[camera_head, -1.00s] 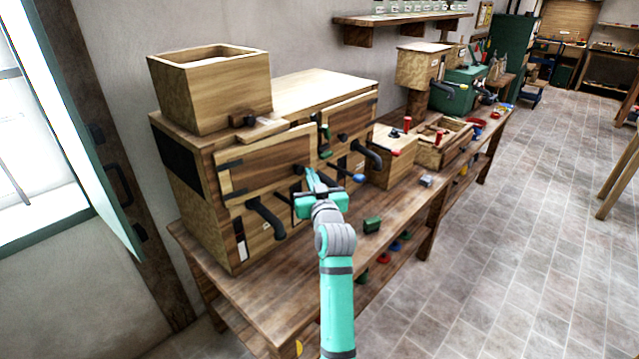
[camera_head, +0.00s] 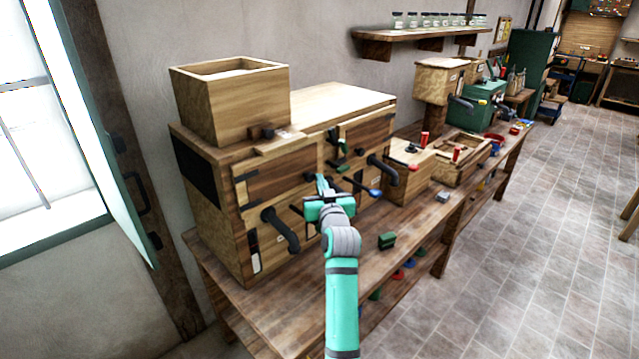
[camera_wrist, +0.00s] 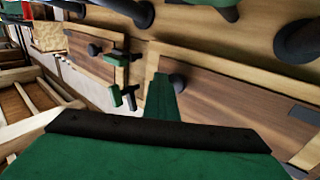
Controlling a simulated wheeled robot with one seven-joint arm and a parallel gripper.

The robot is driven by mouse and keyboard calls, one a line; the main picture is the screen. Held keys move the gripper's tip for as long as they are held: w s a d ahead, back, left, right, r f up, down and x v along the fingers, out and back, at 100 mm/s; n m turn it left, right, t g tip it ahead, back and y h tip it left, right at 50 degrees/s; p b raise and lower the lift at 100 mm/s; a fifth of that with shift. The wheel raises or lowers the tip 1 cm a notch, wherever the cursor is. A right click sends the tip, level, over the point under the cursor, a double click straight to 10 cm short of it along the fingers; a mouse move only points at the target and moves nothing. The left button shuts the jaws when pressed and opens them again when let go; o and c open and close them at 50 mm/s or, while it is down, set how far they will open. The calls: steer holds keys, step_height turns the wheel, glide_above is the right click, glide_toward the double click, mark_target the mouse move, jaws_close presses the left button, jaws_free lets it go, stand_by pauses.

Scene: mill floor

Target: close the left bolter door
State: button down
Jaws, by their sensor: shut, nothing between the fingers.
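The bolter is a wooden cabinet (camera_head: 240,225) on the bench with two dark-panelled doors. The left bolter door (camera_head: 275,175) has black hinges on its left side and lies flat, or nearly flat, against the front. It also shows in the wrist view (camera_wrist: 235,115), with its dark knob (camera_wrist: 177,82) beside my fingers. My gripper (camera_head: 322,181) is shut and empty at this door's free right edge. In the wrist view its green fingers (camera_wrist: 163,97) point at the door edge; I cannot tell whether they touch. The right door (camera_head: 365,135) appears closed.
Black curved spouts (camera_head: 281,230) stick out below the doors. A green block (camera_head: 387,240) lies on the bench (camera_head: 330,285). Wooden boxes with red handles (camera_head: 408,172) stand to the right. The tiled floor (camera_head: 530,250) is clear.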

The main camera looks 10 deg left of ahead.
steer(key=s+d, duration=0.7)
steer(key=d, duration=0.4)
steer(key=s+f+m+h, duration=0.5)
steer(key=s+f, duration=2.1)
steer(key=f, duration=0.2)
steer(key=s+f+g+h, duration=0.1)
steer(key=s+f, duration=0.2)
steer(key=s, duration=1.5)
steer(key=s+r, duration=0.2)
steer(key=s, duration=0.6)
steer(key=s+d+r+n, duration=0.1)
steer(key=s+r, duration=0.2)
steer(key=s, duration=0.6)
steer(key=shift+r+g, duration=0.35)
steer(key=shift+g, duration=0.05)
steer(key=shift+s+d, duration=0.1)
